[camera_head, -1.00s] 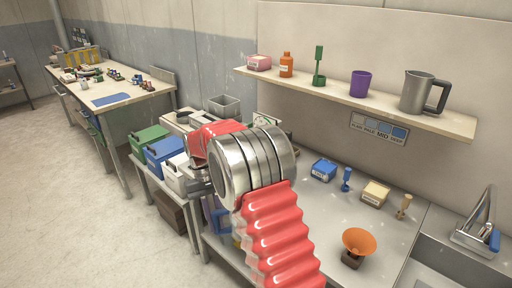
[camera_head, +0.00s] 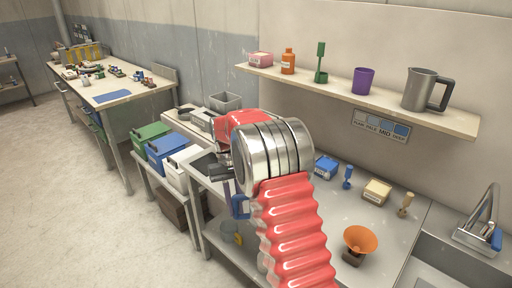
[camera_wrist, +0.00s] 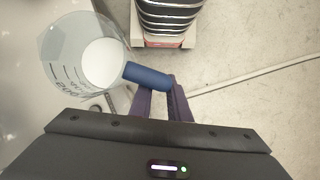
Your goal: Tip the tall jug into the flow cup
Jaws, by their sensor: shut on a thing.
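A clear measuring jug (camera_wrist: 75,55) with dark markings and white contents fills the upper left of the wrist view. My gripper (camera_wrist: 162,92) is shut on its blue handle (camera_wrist: 147,76). In the head view the blue handle (camera_head: 240,206) shows just left of my red-sleeved arm, at the bench's front edge; I cannot clearly make out the jug's body there. The orange flow cup (camera_head: 361,239) stands on a dark base on the steel bench, right of my arm and apart from the jug. A steel jug with a dark handle (camera_head: 424,90) stands on the shelf.
The bench (camera_head: 310,222) also holds a blue box (camera_head: 325,167), a cream box (camera_head: 376,192) and small blue and tan tools. The shelf (camera_head: 400,108) above holds a purple cup (camera_head: 363,81) and bottles. A sink tap (camera_head: 480,225) is at right, bins (camera_head: 168,152) at left.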

